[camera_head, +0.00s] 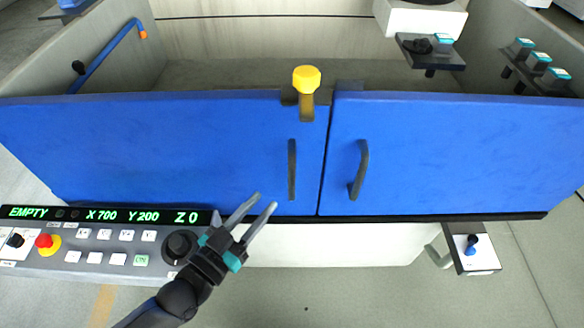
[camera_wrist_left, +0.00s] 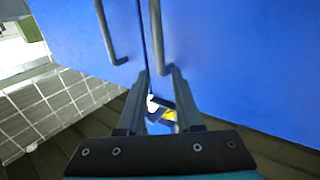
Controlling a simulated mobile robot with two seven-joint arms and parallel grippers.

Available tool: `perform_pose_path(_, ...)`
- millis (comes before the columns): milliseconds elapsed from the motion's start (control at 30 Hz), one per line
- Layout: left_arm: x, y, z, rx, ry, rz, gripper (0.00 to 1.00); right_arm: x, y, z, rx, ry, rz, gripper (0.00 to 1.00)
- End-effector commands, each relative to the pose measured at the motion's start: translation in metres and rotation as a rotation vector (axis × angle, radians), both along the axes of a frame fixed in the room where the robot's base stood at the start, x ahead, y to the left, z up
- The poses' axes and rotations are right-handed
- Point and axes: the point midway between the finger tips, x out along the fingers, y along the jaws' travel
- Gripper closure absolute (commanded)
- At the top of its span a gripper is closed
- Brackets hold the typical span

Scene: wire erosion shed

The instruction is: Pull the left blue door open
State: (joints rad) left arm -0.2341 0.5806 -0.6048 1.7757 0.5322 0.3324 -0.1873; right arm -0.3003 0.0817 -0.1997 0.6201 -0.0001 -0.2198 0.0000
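The left blue door (camera_head: 150,140) is shut, its edge against the right blue door (camera_head: 450,150). Its dark upright bar handle (camera_head: 291,170) is near the seam. The right door has a similar handle (camera_head: 361,170). My left gripper (camera_head: 266,200) is open and empty, in front of the left door's lower part, a little left of and below its handle in the head view. In the left wrist view its two fingers (camera_wrist_left: 158,75) are spread, with two dark handles and the door seam beyond the tips. My right gripper is not in view.
A yellow knob (camera_head: 306,80) sits at the top edge by the seam. A control panel (camera_head: 100,245) with buttons and a red stop stands lower left, close to my left arm. A small box with a blue-black knob (camera_head: 472,245) is lower right. The floor between is clear.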

Motion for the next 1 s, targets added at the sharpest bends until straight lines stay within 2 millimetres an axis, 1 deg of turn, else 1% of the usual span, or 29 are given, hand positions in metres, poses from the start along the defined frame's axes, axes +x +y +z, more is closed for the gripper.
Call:
perform_pose_path(33, 0.009, -0.006, 0.001, -0.001, -0.004, 0.0, 0.66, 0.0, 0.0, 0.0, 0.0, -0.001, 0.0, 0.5)
perform_pose_path(300, 0.051, -0.034, 0.001, -0.001, -0.002, 0.0, 0.66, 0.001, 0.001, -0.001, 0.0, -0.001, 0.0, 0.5)
perform_pose_path(533, 0.08, -0.054, 0.0, 0.0, 0.0, 0.0, 0.66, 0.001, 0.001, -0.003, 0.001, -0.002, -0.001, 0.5)
perform_pose_path(733, 0.092, -0.062, -0.001, 0.0, 0.002, -0.001, 0.66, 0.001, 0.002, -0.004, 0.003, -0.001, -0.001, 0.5)
perform_pose_path(1000, 0.094, -0.064, 0.0, 0.001, 0.003, -0.001, 0.66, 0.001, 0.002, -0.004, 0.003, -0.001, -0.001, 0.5)
